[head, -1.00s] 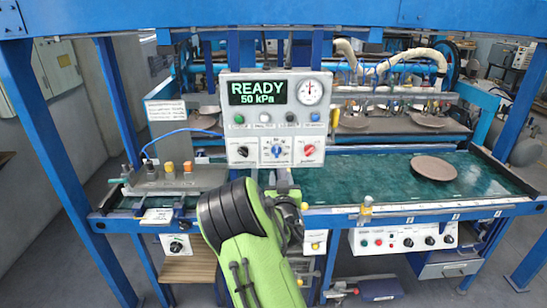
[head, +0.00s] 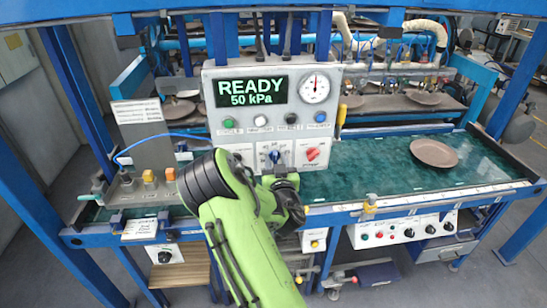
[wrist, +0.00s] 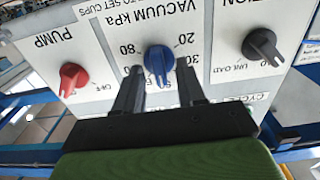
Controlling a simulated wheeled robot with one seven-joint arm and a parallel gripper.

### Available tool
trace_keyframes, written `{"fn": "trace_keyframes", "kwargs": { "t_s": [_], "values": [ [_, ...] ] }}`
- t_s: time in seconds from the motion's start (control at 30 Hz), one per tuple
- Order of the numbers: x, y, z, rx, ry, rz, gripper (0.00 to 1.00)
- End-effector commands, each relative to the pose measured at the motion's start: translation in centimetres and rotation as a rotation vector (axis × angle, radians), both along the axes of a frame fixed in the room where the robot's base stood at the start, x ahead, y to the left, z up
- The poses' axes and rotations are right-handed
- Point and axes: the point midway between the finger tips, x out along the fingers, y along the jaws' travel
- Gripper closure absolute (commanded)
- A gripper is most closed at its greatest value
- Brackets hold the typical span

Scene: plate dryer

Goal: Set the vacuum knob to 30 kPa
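The blue vacuum knob (wrist: 158,62) sits on the white control panel, between the upside-down marks 80 and 20/30 in the wrist view. Its grip bar points down in that view. In the head view the knob (head: 274,156) shows just above my gripper. The display (head: 251,91) reads READY 50 kPa. My gripper (wrist: 158,68) is open, with one dark finger on each side of the knob; gaps show between fingers and knob. Whether the fingertips reach the panel cannot be told. My arm hides part of the panel's lower edge in the head view.
A red pump knob (wrist: 72,78) and a black knob (wrist: 262,46) flank the blue one. A gauge (head: 315,88) and several buttons sit above. A brown plate (head: 434,152) lies on the green table to the right.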

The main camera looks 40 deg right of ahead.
Motion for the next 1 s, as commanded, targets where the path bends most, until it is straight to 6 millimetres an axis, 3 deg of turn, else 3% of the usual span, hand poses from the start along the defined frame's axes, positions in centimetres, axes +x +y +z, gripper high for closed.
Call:
{"fn": "trace_keyframes", "kwargs": {
  "t_s": [0.1, 0.37, 0.73, 1.0],
  "values": [
    [0.01, -0.01, -0.04, 0.000, 0.000, 0.000, 0.62],
    [0.03, -0.01, -0.04, 0.000, 0.000, 0.000, 1.00],
    [0.04, 0.01, -0.03, -0.024, 0.016, 0.000, 1.00],
    [0.07, 0.04, -0.05, -0.147, 0.101, 0.000, 1.00]
  ]
}}
